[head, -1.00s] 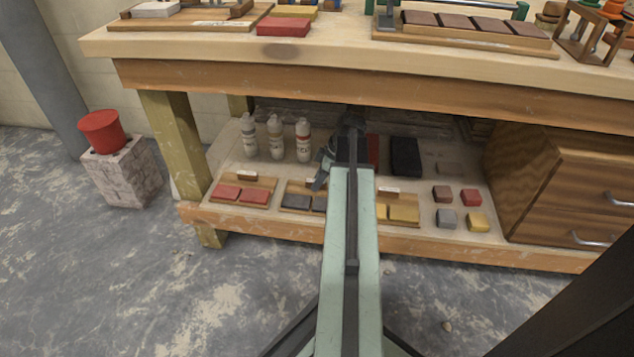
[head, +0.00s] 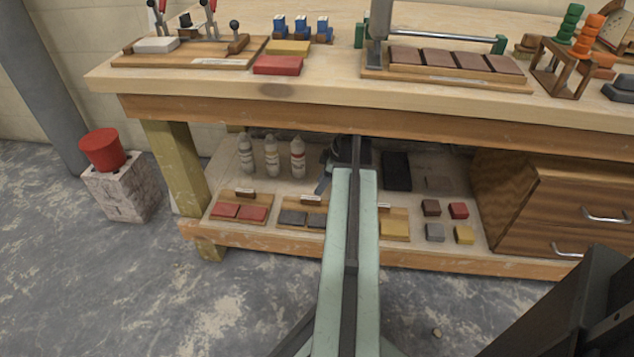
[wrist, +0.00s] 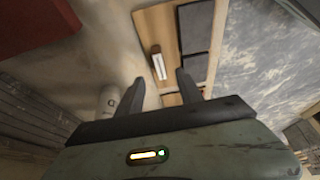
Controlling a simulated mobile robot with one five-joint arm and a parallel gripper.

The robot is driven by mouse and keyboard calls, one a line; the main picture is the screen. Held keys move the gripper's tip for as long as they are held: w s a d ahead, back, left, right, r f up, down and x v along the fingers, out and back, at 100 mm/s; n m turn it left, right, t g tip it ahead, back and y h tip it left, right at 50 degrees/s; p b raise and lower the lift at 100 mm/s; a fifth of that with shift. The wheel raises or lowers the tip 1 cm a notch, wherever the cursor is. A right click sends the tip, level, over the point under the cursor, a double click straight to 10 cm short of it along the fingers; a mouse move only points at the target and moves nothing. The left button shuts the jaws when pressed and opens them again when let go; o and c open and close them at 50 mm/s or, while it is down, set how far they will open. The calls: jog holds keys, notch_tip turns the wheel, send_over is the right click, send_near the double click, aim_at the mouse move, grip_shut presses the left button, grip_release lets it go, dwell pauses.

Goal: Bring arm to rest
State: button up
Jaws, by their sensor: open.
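My gripper (wrist: 160,92) shows in the wrist view with its two dark fingers apart and nothing between them. In the head view my gripper (head: 338,165) is at the far end of my pale green arm, over the lower shelf of the workbench and below its top. The arm link partly hides it there. Beyond the fingers in the wrist view is a wooden board (wrist: 150,22) with dark tiles (wrist: 195,28) and a white label. I cannot tell the exact gap between the gripper and the shelf.
Several white bottles (head: 272,157) stand left of my gripper on the shelf (head: 300,178). Small coloured blocks (head: 435,231) lie to the right, beside a wooden drawer unit (head: 545,200). The bench's front beam (head: 400,120) runs above. A red bucket (head: 102,150) stands on a block at left.

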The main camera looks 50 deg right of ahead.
jog(key=w+a+f+m+g, duration=0.1)
jog(key=w+a, duration=0.4)
jog(key=a, duration=0.6)
jog(key=w+a+m+g+h, duration=0.15)
jog(key=w+a, duration=0.25)
jog(key=a, duration=0.7)
jog(key=w+a+f+m+g, duration=0.15)
jog(key=w+a, duration=0.35)
jog(key=a, duration=0.5)
jog(key=a+m, duration=0.2)
jog(key=a, duration=1.3)
notch_tip(320, 180, up, 47)
jog(key=s+d+p, duration=0.1)
jog(key=s+p, duration=0.1)
jog(key=p, duration=4.4)
jog(key=shift+s+h, duration=0.4)
jog(key=shift+h, duration=0.05)
jog(key=shift+r, duration=0.1)
